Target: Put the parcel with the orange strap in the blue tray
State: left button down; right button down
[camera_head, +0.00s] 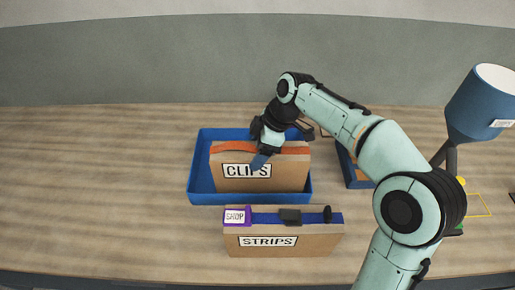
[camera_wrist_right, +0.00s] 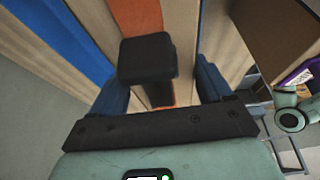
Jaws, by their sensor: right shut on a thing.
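The cardboard parcel with the orange strap (camera_head: 222,148), labelled CLIPS, stands upright within the walls of the blue tray (camera_head: 201,160). I cannot tell whether its base rests on the tray floor. My right gripper (camera_head: 262,158) reaches down over the parcel's top and is shut on it, one blue finger showing on its front face. In the right wrist view the orange strap (camera_wrist_right: 137,15) and a black handle (camera_wrist_right: 147,58) lie between the blue fingers (camera_wrist_right: 160,92). My left gripper is out of view.
A second parcel (camera_head: 315,243), labelled STRIPS, with a blue strap and purple SHOP tag, stands just in front of the tray. The table's left side is clear.

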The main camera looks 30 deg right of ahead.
grip_release()
jog(key=shift+f, duration=0.1)
jog(key=shift+r, duration=0.25)
jog(key=p+v, duration=0.2)
jog(key=v, duration=0.9)
jog(key=shift+r, duration=0.4)
jog(key=shift+s+d, duration=0.1)
